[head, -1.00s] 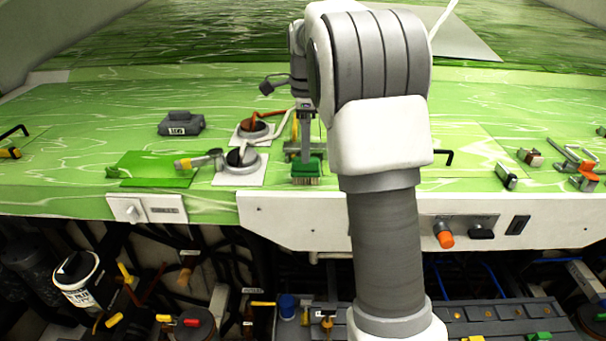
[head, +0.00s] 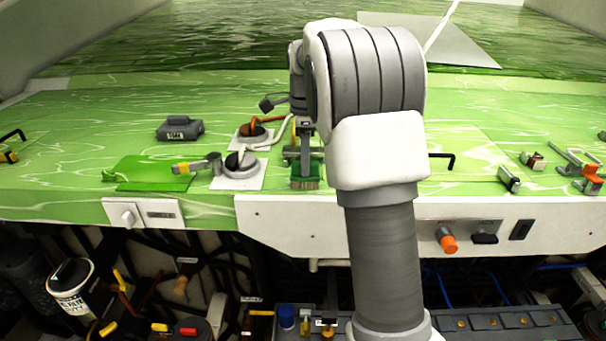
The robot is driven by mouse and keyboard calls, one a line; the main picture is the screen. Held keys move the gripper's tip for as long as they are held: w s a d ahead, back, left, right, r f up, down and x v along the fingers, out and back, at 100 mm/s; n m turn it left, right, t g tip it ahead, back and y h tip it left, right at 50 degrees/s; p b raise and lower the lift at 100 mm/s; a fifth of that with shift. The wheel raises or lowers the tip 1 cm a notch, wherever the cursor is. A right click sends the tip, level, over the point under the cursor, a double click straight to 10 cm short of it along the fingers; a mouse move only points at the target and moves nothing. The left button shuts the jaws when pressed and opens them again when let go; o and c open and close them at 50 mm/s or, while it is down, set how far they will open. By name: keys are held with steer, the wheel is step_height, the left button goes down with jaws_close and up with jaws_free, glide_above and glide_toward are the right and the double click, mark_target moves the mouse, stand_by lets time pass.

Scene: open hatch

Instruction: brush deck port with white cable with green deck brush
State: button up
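The deck port with the white cable (head: 240,166) is the nearer of two round ports, on a pale square plate left of my gripper. Its white cable (head: 271,143) curves right and back. The green deck brush (head: 305,171) is upright, bristles down, near the deck's front edge, to the right of that port and apart from it. My gripper (head: 305,155) points down, with its fingertips at the top of the brush. The view does not show whether the fingers are closed on it, or whether the bristles touch the deck.
A second port with an orange cable (head: 253,130) sits just behind. A grey block (head: 180,129) and a green sheet (head: 148,174) lie to the left. A yellow-ended tool (head: 184,167) lies close by the near port. An open hatch with cables and parts is below the front panel (head: 300,222).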

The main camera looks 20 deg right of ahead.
jaws_close()
step_height(320, 180, up, 6)
steer(key=p, duration=0.5)
steer(key=shift+p, duration=0.4)
steer(key=shift+s, duration=0.1)
stand_by(0.3)
